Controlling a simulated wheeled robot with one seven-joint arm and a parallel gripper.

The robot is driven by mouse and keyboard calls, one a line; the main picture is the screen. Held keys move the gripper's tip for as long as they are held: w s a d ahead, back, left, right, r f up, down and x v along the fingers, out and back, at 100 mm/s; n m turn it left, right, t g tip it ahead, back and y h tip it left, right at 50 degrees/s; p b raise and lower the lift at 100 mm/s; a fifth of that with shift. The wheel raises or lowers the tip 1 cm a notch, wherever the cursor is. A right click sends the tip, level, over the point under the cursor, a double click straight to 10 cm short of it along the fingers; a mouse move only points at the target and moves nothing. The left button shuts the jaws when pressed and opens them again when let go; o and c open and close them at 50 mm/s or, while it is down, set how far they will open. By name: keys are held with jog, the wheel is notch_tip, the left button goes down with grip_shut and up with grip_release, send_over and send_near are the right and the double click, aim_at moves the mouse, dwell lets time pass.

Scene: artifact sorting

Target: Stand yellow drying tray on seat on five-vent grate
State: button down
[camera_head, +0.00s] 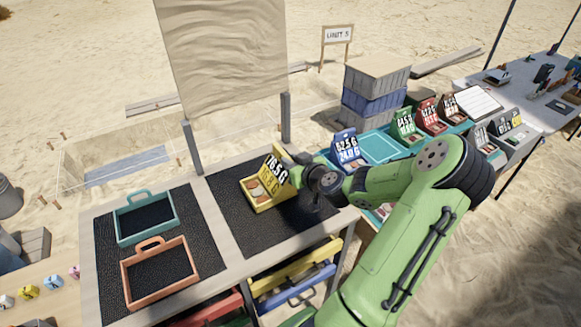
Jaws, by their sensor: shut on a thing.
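The yellow tray (269,202) holds several small pieces and has an upright card reading about 176.5 G at its back. It is over the right dark mesh panel (238,226) of the wooden bench, near the panel's middle. My gripper (292,172) is shut on the tray's right side, at the card. My wrist hides part of that side and the fingertips. I cannot tell whether the tray rests on the panel or hangs just above it. The seat and the grate's vents cannot be made out.
A teal handled frame (122,240) and an orange handled frame (128,283) lie on the left dark panel. A tall board on posts (287,118) stands behind the bench. Stacked crates (375,85) and several carded trays stand at right. The right panel's front is clear.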

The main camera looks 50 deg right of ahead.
jog(key=shift+s+f, duration=0.1)
jog(key=shift+f, duration=0.4)
jog(key=c, duration=1)
grip_release()
